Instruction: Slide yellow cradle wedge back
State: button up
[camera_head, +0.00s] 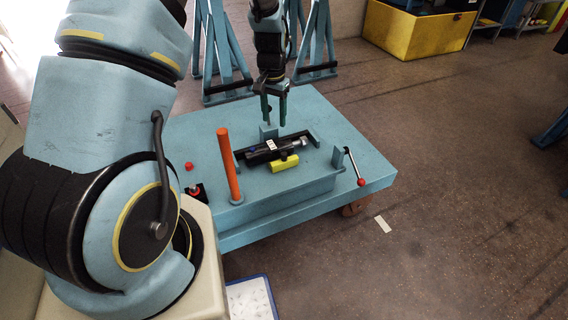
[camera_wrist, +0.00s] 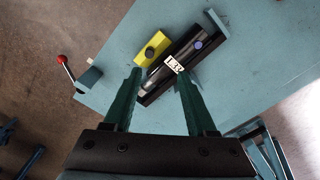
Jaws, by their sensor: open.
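The yellow cradle wedge (camera_head: 284,163) lies on the blue table, close against the near side of a black cylinder (camera_head: 272,150) with a white label. In the wrist view the wedge (camera_wrist: 152,48) shows a dark round knob on top and sits beside the cylinder (camera_wrist: 172,68). My gripper (camera_head: 275,123) is open and empty, above the table on the far side of the cylinder. In the wrist view its green fingers (camera_wrist: 155,82) are spread apart, with the cylinder showing beyond and between them. The wedge is apart from the fingers.
An orange post (camera_head: 229,165) stands upright left of the cylinder. A lever with a red knob (camera_head: 356,168) stands at the right edge of the blue table (camera_head: 370,168). Blue end brackets stand near the cylinder. Red buttons are at the table's left.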

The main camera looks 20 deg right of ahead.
jog(key=m, duration=0.1)
send_near(284, 153)
notch_tip(284, 153, down, 9)
jog(key=shift+d+f+p, duration=0.1)
jog(key=shift+p, duration=0.2)
jog(key=shift+c, duration=0.2)
grip_shut()
dwell(1.2)
